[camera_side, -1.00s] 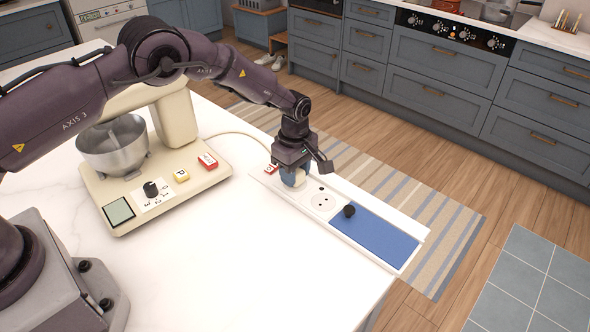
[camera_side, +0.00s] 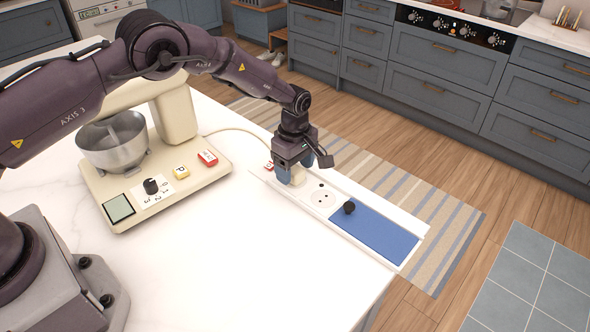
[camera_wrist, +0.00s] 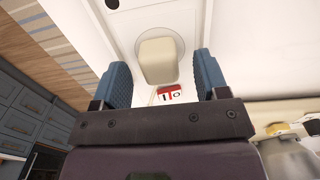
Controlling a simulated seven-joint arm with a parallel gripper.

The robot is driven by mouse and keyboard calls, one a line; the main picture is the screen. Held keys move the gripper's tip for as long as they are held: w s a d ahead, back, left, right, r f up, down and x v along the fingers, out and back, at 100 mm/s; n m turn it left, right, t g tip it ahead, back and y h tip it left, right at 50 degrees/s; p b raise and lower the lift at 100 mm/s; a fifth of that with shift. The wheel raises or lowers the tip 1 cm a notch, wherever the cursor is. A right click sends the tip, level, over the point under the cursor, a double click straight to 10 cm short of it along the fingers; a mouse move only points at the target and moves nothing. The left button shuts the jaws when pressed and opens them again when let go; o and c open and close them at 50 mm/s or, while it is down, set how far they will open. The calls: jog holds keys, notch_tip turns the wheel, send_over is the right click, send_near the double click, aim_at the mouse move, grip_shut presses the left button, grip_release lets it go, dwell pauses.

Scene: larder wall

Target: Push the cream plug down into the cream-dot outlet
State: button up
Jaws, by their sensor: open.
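The cream plug (camera_wrist: 158,62) stands over a round outlet (camera_wrist: 176,42) in the white power strip; how deep it sits I cannot tell. In the side view the plug (camera_side: 298,179) is partly hidden by my gripper (camera_side: 303,169). In the wrist view my gripper (camera_wrist: 161,70) is open, with one blue finger on each side of the plug and a gap to each. No cream dot can be made out. The strip (camera_side: 342,233) lies along the counter edge.
A second round outlet (camera_side: 322,198) is empty, with a black knob (camera_side: 349,208) and a blue panel (camera_side: 380,234) beyond it. A red-and-white switch (camera_wrist: 169,93) is near the plug. A cream stand mixer (camera_side: 178,120) stands left. The front counter is clear.

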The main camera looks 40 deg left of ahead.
notch_tip(320, 180, up, 12)
jog(key=shift+f, duration=0.15)
dwell(0.4)
jog(key=s+a+r+m+t, duration=0.1)
jog(key=s+r+m+t, duration=0.1)
jog(key=s+r+m, duration=0.4)
jog(key=s+a+r+m+t, duration=0.1)
jog(key=s+r+m, duration=0.5)
jog(key=s, duration=1)
jog(key=s+a+r+m+t, duration=0.2)
jog(key=s+r+m, duration=0.4)
jog(key=s+r, duration=0.3)
jog(key=shift+s+a+t, duration=0.3)
jog(key=shift+s+a, duration=0.2)
jog(key=shift+s, duration=0.7)
